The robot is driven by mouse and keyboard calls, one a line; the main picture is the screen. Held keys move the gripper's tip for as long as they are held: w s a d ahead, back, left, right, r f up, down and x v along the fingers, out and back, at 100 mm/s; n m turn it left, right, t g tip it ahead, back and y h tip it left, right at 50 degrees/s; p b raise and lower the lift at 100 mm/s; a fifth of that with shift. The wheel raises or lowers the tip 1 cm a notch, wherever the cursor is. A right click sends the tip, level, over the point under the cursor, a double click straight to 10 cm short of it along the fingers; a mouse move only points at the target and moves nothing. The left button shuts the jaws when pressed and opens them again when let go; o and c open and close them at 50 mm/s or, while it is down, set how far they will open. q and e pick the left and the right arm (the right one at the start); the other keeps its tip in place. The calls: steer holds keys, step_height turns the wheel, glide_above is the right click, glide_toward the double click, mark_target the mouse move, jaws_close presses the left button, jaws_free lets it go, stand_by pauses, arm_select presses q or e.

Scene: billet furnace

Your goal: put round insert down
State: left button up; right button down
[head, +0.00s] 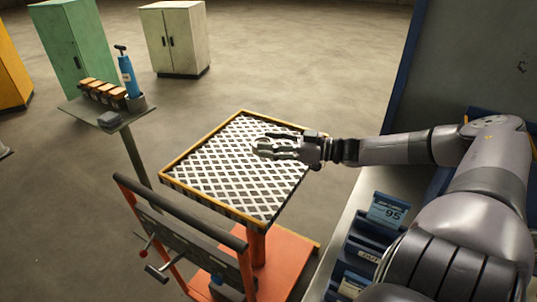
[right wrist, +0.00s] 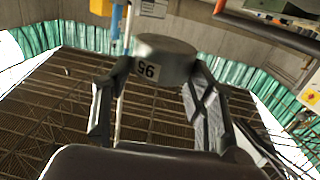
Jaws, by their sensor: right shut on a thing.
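My right gripper (head: 270,148) reaches in from the right over the checkered tray-like top (head: 215,180) of an orange-framed stand. In the right wrist view the right gripper (right wrist: 158,85) is shut on the round insert (right wrist: 165,45), a grey disc-shaped piece with a white "95" label that reads upside down. In the head view the insert is small and hard to tell from the fingers. The gap between the insert and the top is hard to judge. My left gripper is not in view.
A blue bin (head: 388,210) labelled "95" stands on the bench at the right. A small side table (head: 105,120) at the left holds a blue pump bottle (head: 128,76) and several orange-topped pieces. A dark handle bar (head: 180,213) borders the stand's near side. The checkered top looks clear.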

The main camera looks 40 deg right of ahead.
mark_target(294, 187)
step_height(294, 187, down, 6)
steer(key=shift+w+r+b, duration=0.1)
steer(key=shift+w+b, duration=0.05)
steer(key=shift+b, duration=0.8)
steer(key=shift+f+b, duration=0.5)
steer(key=shift+f, duration=2.4)
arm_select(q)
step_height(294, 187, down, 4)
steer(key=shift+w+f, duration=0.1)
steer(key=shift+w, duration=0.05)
arm_select(e)
steer(key=c, duration=0.7)
jaws_free()
steer(key=shift+f, duration=0.1)
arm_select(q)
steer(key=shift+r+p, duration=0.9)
arm_select(e)
steer(key=shift+v, duration=3.85)
steer(key=shift+a, duration=0.15)
